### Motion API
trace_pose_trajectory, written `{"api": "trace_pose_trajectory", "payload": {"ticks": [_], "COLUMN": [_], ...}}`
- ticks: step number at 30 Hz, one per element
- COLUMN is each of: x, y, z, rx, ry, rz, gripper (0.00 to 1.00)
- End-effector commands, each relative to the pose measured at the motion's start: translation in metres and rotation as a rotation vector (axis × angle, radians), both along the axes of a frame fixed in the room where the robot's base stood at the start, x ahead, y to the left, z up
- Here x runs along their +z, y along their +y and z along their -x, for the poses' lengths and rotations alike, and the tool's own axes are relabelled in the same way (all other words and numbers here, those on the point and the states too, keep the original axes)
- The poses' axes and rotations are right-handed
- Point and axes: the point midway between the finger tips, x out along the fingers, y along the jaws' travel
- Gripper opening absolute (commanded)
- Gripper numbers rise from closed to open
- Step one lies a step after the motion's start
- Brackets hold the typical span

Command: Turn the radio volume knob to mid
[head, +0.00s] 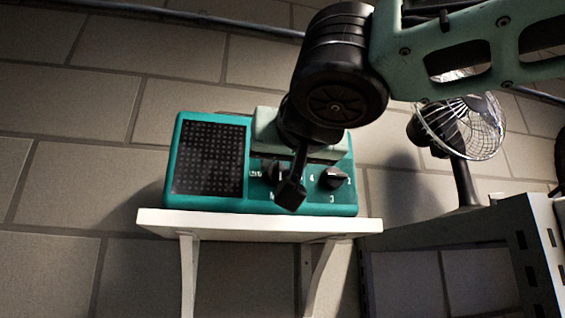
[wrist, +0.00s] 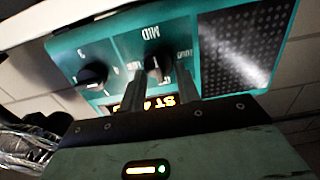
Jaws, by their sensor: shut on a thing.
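The teal radio (head: 305,203) stands upright on a white wall shelf. Its volume knob (wrist: 153,66) is black and sits near a white "MID" label. In the wrist view my gripper (wrist: 158,78) has its two dark fingers on either side of this knob, shut on it. In the head view my gripper (head: 291,188) is in front of the radio's face and hides most of the knob and its labels. Which way the knob points is hard to tell. A second black knob (head: 334,178), with number labels, is to the right; it also shows in the wrist view (wrist: 92,75).
The white shelf (head: 230,222) carries the radio close to the brick wall. A dark speaker grille (head: 209,158) fills the radio's left side. A lit orange display (wrist: 150,103) shows partly behind my fingers. A wire-caged fan (head: 462,128) stands to the right on a grey rack (head: 440,225).

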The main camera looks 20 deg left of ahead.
Motion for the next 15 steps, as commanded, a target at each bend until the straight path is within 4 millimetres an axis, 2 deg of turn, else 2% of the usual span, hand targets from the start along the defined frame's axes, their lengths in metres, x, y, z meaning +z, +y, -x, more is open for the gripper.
{"api": "trace_pose_trajectory", "payload": {"ticks": [2, 15], "x": [-0.0048, -0.0001], "y": [-0.0001, -0.0012], "z": [0.0002, -0.0003], "rx": [0.001, 0.001], "ry": [0.012, 0.046], "rz": [-0.028, -0.075], "gripper": [0.1, 0.1]}}
